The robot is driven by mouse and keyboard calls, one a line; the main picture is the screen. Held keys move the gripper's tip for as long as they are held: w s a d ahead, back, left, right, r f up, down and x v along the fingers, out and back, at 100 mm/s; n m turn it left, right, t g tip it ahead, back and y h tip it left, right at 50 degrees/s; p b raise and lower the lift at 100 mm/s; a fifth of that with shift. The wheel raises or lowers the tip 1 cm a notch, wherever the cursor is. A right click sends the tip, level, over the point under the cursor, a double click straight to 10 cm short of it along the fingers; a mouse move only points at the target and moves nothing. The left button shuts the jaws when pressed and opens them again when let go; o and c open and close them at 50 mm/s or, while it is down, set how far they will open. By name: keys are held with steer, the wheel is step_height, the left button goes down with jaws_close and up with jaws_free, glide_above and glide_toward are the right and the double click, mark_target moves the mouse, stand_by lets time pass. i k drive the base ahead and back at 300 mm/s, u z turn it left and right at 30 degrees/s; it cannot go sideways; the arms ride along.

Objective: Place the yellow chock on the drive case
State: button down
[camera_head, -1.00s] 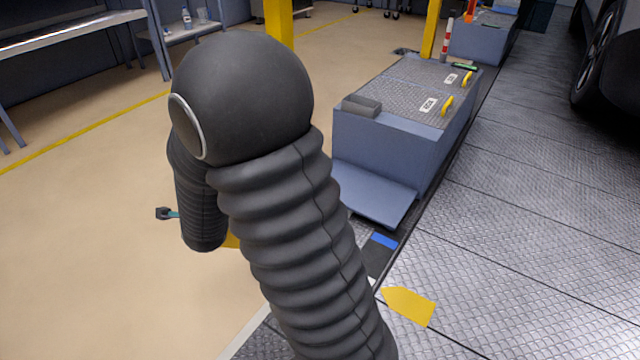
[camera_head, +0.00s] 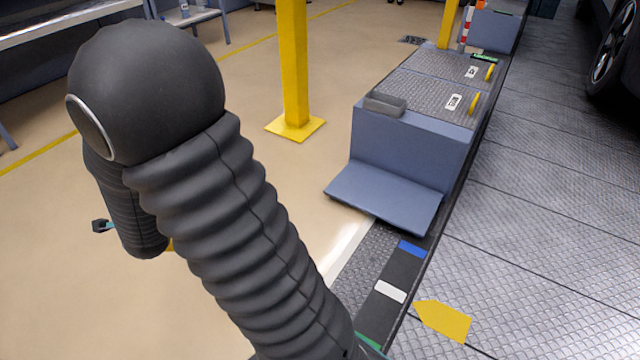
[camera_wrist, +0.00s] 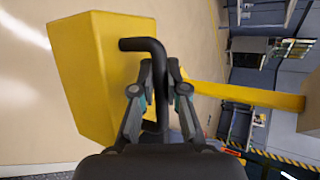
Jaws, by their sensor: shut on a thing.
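The yellow chock (camera_wrist: 95,75) is a large block with a black bar handle (camera_wrist: 158,70), at the left of the wrist view. My gripper (camera_wrist: 160,88) is shut on that handle, with one finger on each side of it. In the head view my gripper (camera_head: 103,226) shows only as a small tip at the left, and my arm hides most of the chock. The drive case seems to be the long blue-grey box (camera_head: 405,150) right of centre, apart from my arm. Its treadplate top (camera_head: 420,90) carries white labels and yellow handles.
A small grey tray (camera_head: 384,104) sits on the box's near top edge. A sloping flap (camera_head: 384,196) sticks out at its near end. A yellow post (camera_head: 294,70) stands left of the box. A car (camera_head: 614,50) is at the upper right.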

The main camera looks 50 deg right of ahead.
mark_target(407, 211)
steer(key=z, duration=0.25)
steer(key=i, duration=0.5)
steer(key=z, duration=1)
steer(key=i, duration=0.4)
steer(key=z, duration=0.4)
